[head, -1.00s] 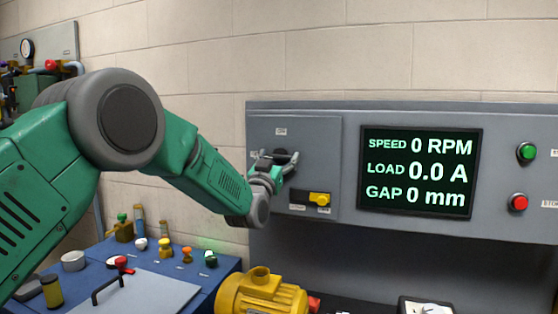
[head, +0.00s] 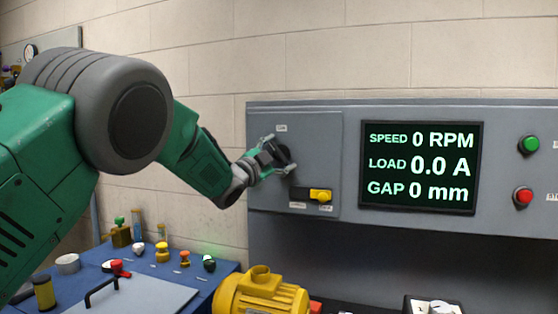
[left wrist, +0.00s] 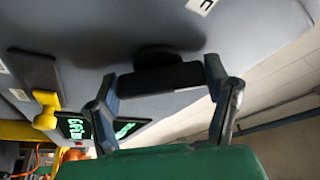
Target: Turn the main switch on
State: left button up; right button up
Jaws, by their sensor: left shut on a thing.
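The main switch appears to be the black rotary knob (head: 285,155) on the grey cabinet's left door. My left gripper (head: 273,150) is at this knob in the head view and partly covers it. In the left wrist view the black handle (left wrist: 168,78) lies between my two fingers, which are shut on it. The handle's exact angle is hard to read. The screen (head: 420,168) shows 0 RPM, 0.0 A and 0 mm. My right gripper is not in view.
A yellow-handled switch (head: 320,195) sits just below the knob. A green button (head: 529,144) and a red button (head: 523,196) are at the right. A yellow motor (head: 262,296) and a blue bench (head: 190,275) with several small items stand below.

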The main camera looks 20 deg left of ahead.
pick_arm(q)
jog(key=m+g, duration=0.1)
jog(key=m, duration=0.1)
jog(key=m+g, duration=0.1)
jog(key=m, duration=0.2)
jog(key=shift+r+h, duration=0.1)
jog(key=shift+h, duration=0.2)
jog(key=shift+d+m+g, duration=0.1)
jog(key=shift+m+g, duration=0.5)
jog(key=shift+m, duration=1)
jog(key=shift+f, duration=0.3)
jog(key=o, duration=1.1)
jog(key=shift+w, duration=0.15)
jog(key=shift+d, duration=0.1)
